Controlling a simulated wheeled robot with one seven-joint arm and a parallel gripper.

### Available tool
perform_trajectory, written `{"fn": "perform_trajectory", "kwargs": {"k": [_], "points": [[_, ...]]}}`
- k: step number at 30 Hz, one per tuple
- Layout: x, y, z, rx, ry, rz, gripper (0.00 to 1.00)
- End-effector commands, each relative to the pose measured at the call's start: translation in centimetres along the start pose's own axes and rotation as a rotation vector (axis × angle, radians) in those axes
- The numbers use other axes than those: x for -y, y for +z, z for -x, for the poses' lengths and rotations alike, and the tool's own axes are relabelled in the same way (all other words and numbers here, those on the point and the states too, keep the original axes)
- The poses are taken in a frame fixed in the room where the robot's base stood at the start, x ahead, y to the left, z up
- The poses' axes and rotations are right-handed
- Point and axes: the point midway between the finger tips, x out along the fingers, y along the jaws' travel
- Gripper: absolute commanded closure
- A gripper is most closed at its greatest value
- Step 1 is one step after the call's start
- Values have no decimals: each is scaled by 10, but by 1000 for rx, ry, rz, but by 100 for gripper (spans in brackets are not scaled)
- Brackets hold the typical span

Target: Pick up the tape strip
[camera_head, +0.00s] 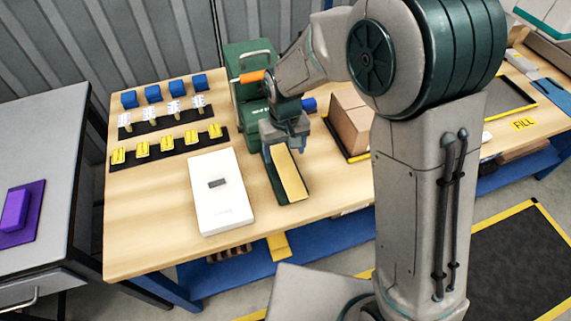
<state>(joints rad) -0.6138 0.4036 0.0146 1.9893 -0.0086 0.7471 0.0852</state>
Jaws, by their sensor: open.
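A long tan strip (289,172), which looks like the tape strip, lies along the top of a dark green holder (269,174) near the middle of the wooden table. My gripper (287,146) points down over the far end of this strip. It is open, and I see nothing held in it. The gripper hides the strip's far end. I cannot tell whether the fingers touch the strip.
A white box (220,205) lies just left of the holder. A green case (247,62) stands behind. A brown carton (349,121) is to the right. The front left is clear.

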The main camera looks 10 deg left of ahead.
Motion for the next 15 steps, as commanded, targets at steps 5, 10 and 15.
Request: {"fn": "perform_trajectory", "kwargs": {"k": [5,10,15], "points": [[-3,0,-23,6,1,-1,29],[-3,-1,-42,3,0,0,29],[-3,-1,-46,2,0,-1,29]]}}
